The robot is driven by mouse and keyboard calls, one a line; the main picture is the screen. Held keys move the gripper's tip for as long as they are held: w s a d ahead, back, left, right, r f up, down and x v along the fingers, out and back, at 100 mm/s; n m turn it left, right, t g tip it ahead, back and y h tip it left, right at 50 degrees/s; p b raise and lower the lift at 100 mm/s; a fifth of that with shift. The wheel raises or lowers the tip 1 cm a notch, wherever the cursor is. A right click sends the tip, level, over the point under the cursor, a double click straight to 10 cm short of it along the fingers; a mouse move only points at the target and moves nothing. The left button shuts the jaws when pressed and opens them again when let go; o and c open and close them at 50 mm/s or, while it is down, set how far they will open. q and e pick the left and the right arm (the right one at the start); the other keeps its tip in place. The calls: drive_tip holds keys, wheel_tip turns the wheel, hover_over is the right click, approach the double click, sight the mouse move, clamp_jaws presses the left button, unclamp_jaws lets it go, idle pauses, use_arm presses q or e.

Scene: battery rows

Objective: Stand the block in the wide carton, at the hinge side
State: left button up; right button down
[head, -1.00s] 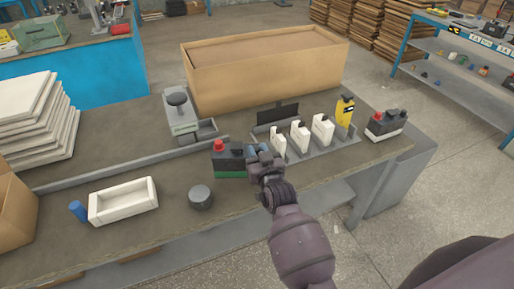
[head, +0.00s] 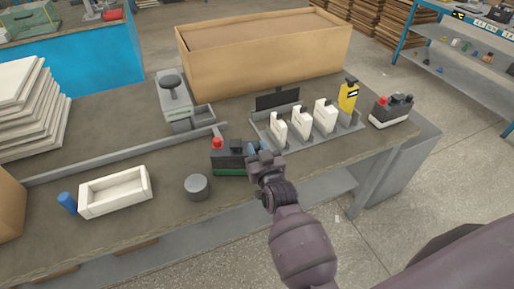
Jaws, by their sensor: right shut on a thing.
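A dark grey block (head: 229,156) with a red cap, a black cap and a green base stands upright at the middle of the bench. My right gripper (head: 257,158) is shut on its right side; the fingertips are partly hidden behind the wrist. I cannot tell whether the block touches the bench. The wide carton (head: 262,72), a long brown cardboard box, stands at the back of the bench, beyond the block. Its top shows a brown surface set below the rim; no hinge can be made out. My left gripper is not in view.
A grey rack (head: 325,138) with several white pieces and a yellow one (head: 348,96) stands right of my gripper. A similar block with a white base (head: 391,111) is beyond it. A scale (head: 175,99), grey cylinder (head: 197,187) and white tray (head: 115,206) are left.

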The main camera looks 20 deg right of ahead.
drive_tip(key=shift+r, duration=0.2)
drive_tip(key=c, duration=0.9)
unclamp_jaws()
drive_tip(key=shift+f, duration=0.25)
drive_tip(key=shift+c, duration=0.2)
drive_tip(key=shift+r, duration=0.15)
drive_tip(key=s, duration=1.2)
drive_tip(key=s+d+f+g, duration=0.3)
drive_tip(key=s+f, duration=0.3)
drive_tip(key=s, duration=0.2)
drive_tip(key=s+d+f+n+g, duration=0.1)
drive_tip(key=s+d+f+g, duration=0.3)
drive_tip(key=s+f, duration=0.3)
drive_tip(key=shift+s+d+f+n+y+p, duration=0.2)
drive_tip(key=shift+s+d+n+y+p, duration=0.1)
drive_tip(key=shift+s+y, duration=0.1)
drive_tip(key=shift+o, duration=0.2)
